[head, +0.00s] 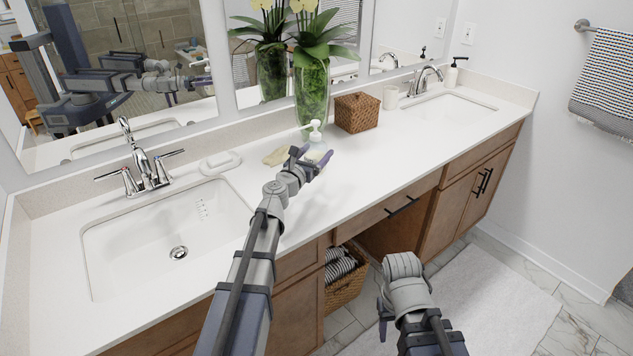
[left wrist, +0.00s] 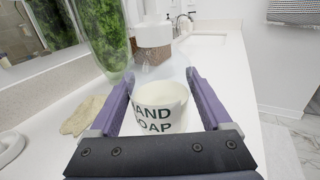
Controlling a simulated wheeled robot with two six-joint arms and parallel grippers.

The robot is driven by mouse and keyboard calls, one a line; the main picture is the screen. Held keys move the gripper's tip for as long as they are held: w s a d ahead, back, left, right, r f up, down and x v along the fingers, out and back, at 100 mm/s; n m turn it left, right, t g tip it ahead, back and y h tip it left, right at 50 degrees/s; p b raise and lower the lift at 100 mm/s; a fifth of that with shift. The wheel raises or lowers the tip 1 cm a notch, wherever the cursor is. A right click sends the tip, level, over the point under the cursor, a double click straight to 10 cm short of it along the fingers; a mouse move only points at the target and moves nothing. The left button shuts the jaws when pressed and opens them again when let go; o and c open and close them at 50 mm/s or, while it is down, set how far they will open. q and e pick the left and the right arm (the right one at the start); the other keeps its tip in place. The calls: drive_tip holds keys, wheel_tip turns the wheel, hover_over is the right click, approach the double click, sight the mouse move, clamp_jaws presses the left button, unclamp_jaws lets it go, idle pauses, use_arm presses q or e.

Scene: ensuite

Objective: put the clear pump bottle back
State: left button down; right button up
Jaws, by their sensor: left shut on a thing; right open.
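The clear pump bottle has a white pump head (head: 315,129) and a white band reading "HAND SOAP". In the left wrist view its body (left wrist: 160,108) is between the two purple fingers. My left gripper (head: 314,160) is shut on it, over the counter in front of the glass vase. In the head view the gripper hides much of the bottle, and I cannot tell whether its base touches the counter. My right gripper (head: 383,312) is open and low in front of the cabinets, partly hidden by its own arm.
The glass vase (head: 312,95) and wicker box (head: 357,112) stand behind the bottle. Beige gloves or cloth (head: 277,156) and a soap dish (head: 220,162) lie to the left. Sinks are at left (head: 160,235) and far right (head: 440,108). The counter's middle right is clear.

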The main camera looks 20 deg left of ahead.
sight(316, 162)
use_arm(q)
drive_tip(key=shift+f+b, duration=0.85)
drive_tip(key=shift+f, duration=0.6)
use_arm(e)
drive_tip(key=shift+f, duration=1.5)
use_arm(q)
drive_tip(key=shift+f, duration=0.15)
use_arm(e)
drive_tip(key=shift+f, duration=0.1)
use_arm(q)
wheel_tip(316, 162, down, 4)
drive_tip(key=b, duration=0.3)
drive_tip(key=shift+r+b, duration=0.25)
drive_tip(key=shift+b, duration=0.1)
use_arm(e)
wheel_tip(316, 162, down, 4)
drive_tip(key=shift+r, duration=0.25)
use_arm(q)
drive_tip(key=shift+f, duration=0.15)
unclamp_jaws()
use_arm(e)
drive_tip(key=shift+f, duration=0.15)
